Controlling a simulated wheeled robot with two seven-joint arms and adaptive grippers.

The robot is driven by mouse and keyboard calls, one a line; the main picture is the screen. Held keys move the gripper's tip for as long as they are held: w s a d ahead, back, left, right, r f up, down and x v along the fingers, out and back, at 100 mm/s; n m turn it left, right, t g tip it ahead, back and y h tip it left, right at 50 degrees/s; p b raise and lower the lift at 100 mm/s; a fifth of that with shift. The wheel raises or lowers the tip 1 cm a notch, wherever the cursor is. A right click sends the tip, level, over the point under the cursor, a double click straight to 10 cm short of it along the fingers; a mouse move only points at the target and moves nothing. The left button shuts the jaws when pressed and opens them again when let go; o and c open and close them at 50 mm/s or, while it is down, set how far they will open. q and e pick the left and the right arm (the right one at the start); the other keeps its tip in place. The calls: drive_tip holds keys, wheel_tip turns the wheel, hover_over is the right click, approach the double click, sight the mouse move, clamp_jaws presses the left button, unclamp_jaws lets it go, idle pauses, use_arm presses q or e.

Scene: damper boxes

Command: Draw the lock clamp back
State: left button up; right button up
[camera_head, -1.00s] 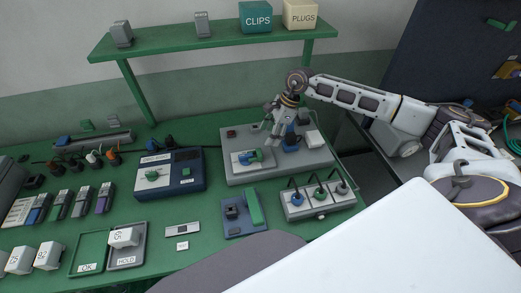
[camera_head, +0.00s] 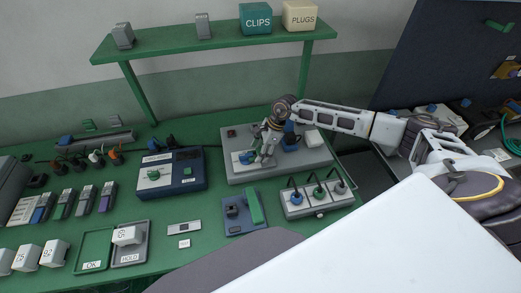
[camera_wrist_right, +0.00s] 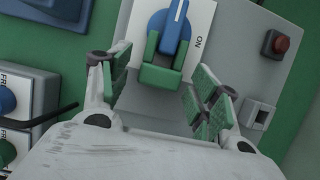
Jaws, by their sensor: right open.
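The lock clamp is a green U-shaped piece (camera_wrist_right: 160,76) around the lower end of a blue switch handle (camera_wrist_right: 172,28) with a white stripe. Both are on a white plate (camera_wrist_right: 201,22) marked ON, on the grey panel (camera_head: 305,163). In the head view, the blue handle (camera_head: 245,157) shows just left of my gripper, which partly hides the clamp. My right gripper (camera_head: 263,161) is open and low over the panel. In the right wrist view its green-padded fingers (camera_wrist_right: 159,74) stand on either side of the clamp, with gaps on both sides. My left gripper is not in view.
A red button (camera_wrist_right: 276,43) is on the same panel. A box with blue, green and grey knobs (camera_head: 318,204) stands in front of it. A dark blue device (camera_head: 172,172) is to the left. A green shelf (camera_head: 210,45) spans the back.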

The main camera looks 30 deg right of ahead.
clamp_jaws()
drive_tip(key=shift+s+d+b, duration=0.2)
drive_tip(key=shift+d+b, duration=0.15)
drive_tip(key=shift+d, duration=0.5)
drive_tip(key=shift+s+d+b, duration=0.15)
drive_tip(key=shift+d+b, duration=0.15)
drive_tip(key=shift+d, duration=0.5)
unclamp_jaws()
drive_tip(key=shift+s+d, duration=0.1)
drive_tip(key=shift+d, duration=0.05)
drive_tip(key=v, duration=1.2)
